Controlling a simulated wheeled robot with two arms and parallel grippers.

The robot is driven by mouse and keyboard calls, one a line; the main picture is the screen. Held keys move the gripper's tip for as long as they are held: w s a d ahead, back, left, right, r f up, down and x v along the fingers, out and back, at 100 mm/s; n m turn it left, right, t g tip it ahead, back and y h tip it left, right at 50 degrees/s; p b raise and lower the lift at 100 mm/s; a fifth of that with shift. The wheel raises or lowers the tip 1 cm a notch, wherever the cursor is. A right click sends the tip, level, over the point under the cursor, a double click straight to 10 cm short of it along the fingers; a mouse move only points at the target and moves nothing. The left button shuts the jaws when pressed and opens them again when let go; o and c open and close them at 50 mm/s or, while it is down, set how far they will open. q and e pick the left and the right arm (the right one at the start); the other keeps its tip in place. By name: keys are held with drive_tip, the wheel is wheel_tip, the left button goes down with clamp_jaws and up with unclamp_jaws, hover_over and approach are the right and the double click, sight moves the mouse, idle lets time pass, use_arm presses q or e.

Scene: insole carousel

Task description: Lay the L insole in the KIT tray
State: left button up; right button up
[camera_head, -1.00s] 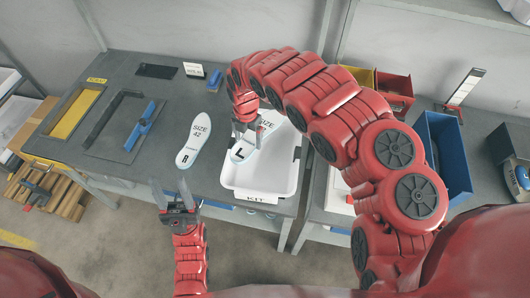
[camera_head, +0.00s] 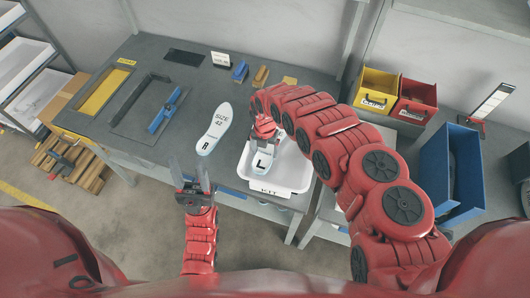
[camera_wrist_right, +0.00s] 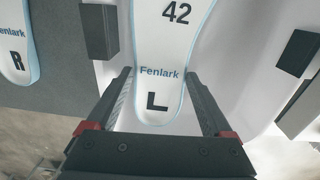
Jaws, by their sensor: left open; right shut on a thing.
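The L insole (camera_head: 262,165) is white with a pale blue edge and lies within the outline of the white KIT tray (camera_head: 301,176), label end towards me. My right gripper (camera_head: 266,143) is shut on it, and the arm covers part of the insole and tray. In the right wrist view the insole (camera_wrist_right: 160,80) shows "42", "Fenlark" and "L" between the fingers of my right gripper (camera_wrist_right: 160,88). I cannot tell whether it touches the tray floor. My left gripper (camera_head: 190,172) is open and empty, in front of the bench's front edge.
The R insole (camera_head: 214,130) lies on the grey bench left of the tray. Yellow (camera_head: 377,91) and red (camera_head: 415,101) bins and a blue bin (camera_head: 455,175) stand right.

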sight(265, 154)
drive_tip(key=shift+s+a+f, duration=0.1)
drive_tip(key=shift+a+f, duration=0.05)
drive_tip(key=shift+f, duration=1.1)
drive_tip(key=shift+d, duration=0.2)
drive_tip(key=shift+f, duration=0.15)
drive_tip(key=shift+f, duration=0.15)
drive_tip(key=o, duration=1.1)
drive_tip(key=shift+c, duration=0.2)
